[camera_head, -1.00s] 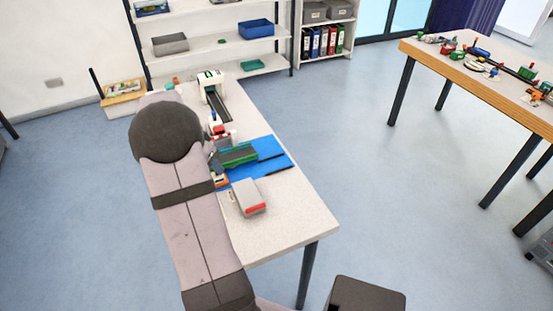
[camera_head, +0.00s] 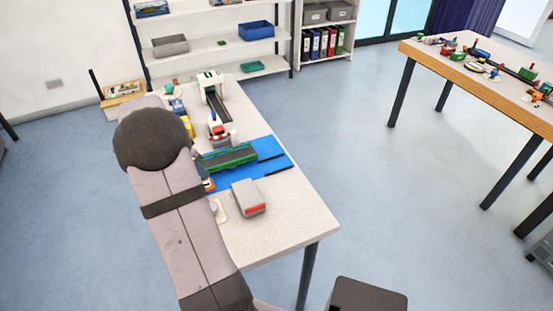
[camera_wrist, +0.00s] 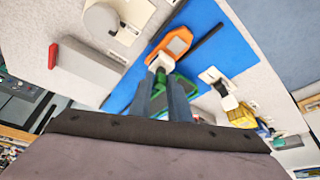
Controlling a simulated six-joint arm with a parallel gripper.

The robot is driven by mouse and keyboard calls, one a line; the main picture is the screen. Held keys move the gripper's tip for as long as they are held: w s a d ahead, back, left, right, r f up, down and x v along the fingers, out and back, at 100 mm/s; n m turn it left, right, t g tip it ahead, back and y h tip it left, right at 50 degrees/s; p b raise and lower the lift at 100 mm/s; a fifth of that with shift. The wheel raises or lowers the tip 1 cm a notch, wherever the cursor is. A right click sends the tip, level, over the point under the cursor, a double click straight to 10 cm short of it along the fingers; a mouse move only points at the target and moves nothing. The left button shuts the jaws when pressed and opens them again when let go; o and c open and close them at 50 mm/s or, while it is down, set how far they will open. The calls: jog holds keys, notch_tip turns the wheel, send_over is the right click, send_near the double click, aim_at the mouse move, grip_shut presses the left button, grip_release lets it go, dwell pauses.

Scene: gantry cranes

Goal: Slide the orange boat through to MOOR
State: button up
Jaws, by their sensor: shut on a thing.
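The orange boat (camera_wrist: 176,43) lies on the blue water sheet (camera_wrist: 207,22) in the wrist view, just beyond my fingertips. My gripper (camera_wrist: 161,76) is shut on the boat's pale upright part (camera_wrist: 160,62). In the head view a sliver of the orange boat (camera_head: 208,184) shows at the left edge of the blue sheet, beside my arm. My arm hides the gripper there. A green barrier-like piece (camera_head: 230,158) lies across the sheet, and part of it shows behind my fingers in the wrist view. I cannot read a MOOR label.
A grey block with a red end (camera_head: 249,197) stands on the table near the sheet. A white gantry crane (camera_head: 212,86) and a small red-and-white model (camera_head: 218,130) stand farther back. A yellow piece (camera_head: 187,126) stands close to my arm. The table's right front is clear.

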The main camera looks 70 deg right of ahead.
jog(key=shift+w+a, duration=1.15)
jog(key=shift+w, duration=0.05)
jog(key=o, duration=0.8)
jog(key=shift+r, duration=0.15)
jog(key=shift+r+p, duration=2.05)
jog(key=shift+r, duration=1.35)
